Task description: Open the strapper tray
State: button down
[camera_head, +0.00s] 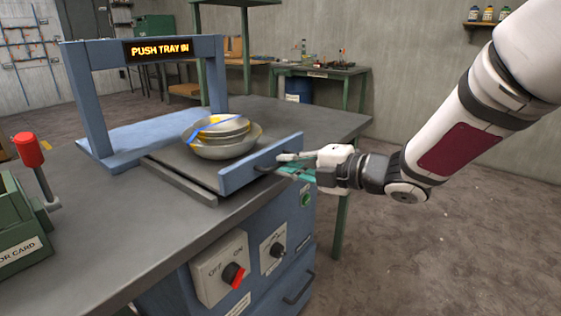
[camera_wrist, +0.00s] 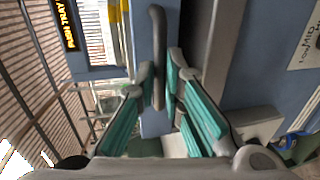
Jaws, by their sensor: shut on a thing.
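The strapper is a blue machine with an arch (camera_head: 88,105) at the back left of the workbench. Its tray (camera_head: 172,155) lies out in front of the arch, towards my gripper, with a blue front panel (camera_head: 236,178). A dark handle (camera_head: 266,167) sticks out from that panel; it also shows in the wrist view (camera_wrist: 158,30). My gripper (camera_head: 283,166) is shut on the handle, with teal finger pads on either side of it in the wrist view (camera_wrist: 161,82). Stacked metal bowls (camera_head: 225,150) with a blue strap over them stand on the tray.
The arch's display (camera_head: 158,50) reads "PUSH TRAY IN". A red-topped post (camera_head: 28,150) and a green card box (camera_head: 20,235) are at the left. A red knob (camera_head: 233,274) and a black knob (camera_head: 277,250) are below the tray. Floor at right is clear.

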dwell(0.3)
jog(key=c, duration=1.7)
grip_release()
jog(key=v, duration=1.2)
jog(key=shift+d+f, duration=0.1)
